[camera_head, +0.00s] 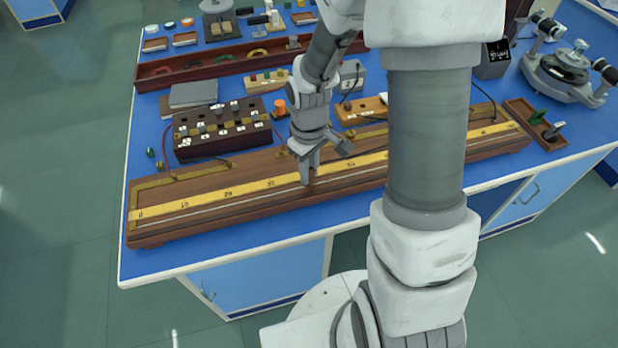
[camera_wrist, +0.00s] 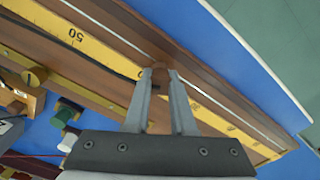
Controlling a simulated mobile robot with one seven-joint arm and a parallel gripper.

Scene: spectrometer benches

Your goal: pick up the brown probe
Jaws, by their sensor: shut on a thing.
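My gripper (camera_head: 306,178) points down over the long wooden metre bridge (camera_head: 150,232) with its yellow scale, near the middle of the board. In the wrist view my gripper (camera_wrist: 161,80) is shut on the brown probe (camera_wrist: 160,76), a small brown piece between the fingertips. Only a little of the probe shows; the fingers hide the rest. The probe is right over the board beside the yellow scale (camera_wrist: 92,48). I cannot tell whether it touches the board.
A dark resistance box (camera_head: 222,128) stands behind the board at the left. A microscope-like instrument (camera_head: 565,72) stands at the right. Blue table is clear in front.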

